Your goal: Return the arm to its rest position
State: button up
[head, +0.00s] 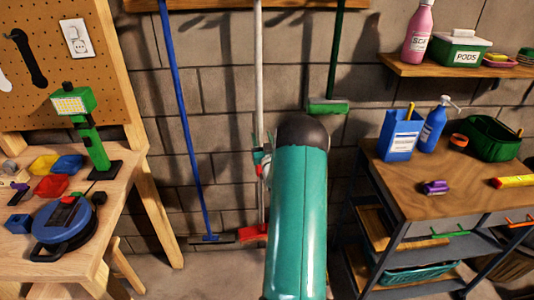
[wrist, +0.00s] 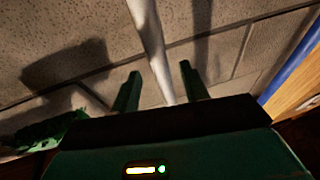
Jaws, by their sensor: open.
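My gripper (wrist: 160,84) is open, with its two green fingers apart in the wrist view. A white pole (wrist: 152,45) shows behind the gap between the fingers; I cannot tell how near it is. Nothing is seen held. In the head view my teal arm stretches forward in the middle, toward the block wall, and hides most of the gripper. The white pole (head: 259,70) hangs just left of the arm's far end there.
A workbench (head: 20,262) with a green lamp (head: 92,140) stands left. A wooden-topped cart (head: 405,185) with a blue box (head: 400,138) and spray bottle (head: 432,125) stands right. A blue pole (head: 183,110) and a green-headed broom (head: 328,106) hang at the wall. A shelf (head: 440,70) is upper right.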

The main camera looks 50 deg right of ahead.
jog(key=v, duration=0.9)
jog(key=shift+w+r, duration=0.1)
jog(key=shift+r, duration=0.05)
jog(key=w+a+r+n+g+y, duration=0.25)
jog(key=w+a+r+y, duration=0.25)
jog(key=w+a+r, duration=0.6)
jog(key=s+a+r+n+g+y, duration=0.1)
jog(key=a+r, duration=0.1)
jog(key=a, duration=0.5)
jog(key=s+a+r+n+g+y, duration=0.1)
jog(key=a+r, duration=0.1)
jog(key=a, duration=0.5)
jog(key=s+a+r+g+y, duration=0.1)
jog(key=s+a+r+y, duration=0.1)
jog(key=s+a, duration=0.35)
jog(key=s+a+r+g+y, duration=0.1)
jog(key=s+a+g, duration=0.15)
jog(key=a, duration=0.55)
jog(key=s+a+n+g+y, duration=0.2)
jog(key=s+a+n, duration=0.1)
jog(key=s+a, duration=0.8)
jog(key=s, duration=0.5)
jog(key=shift+a+g+y, duration=0.4)
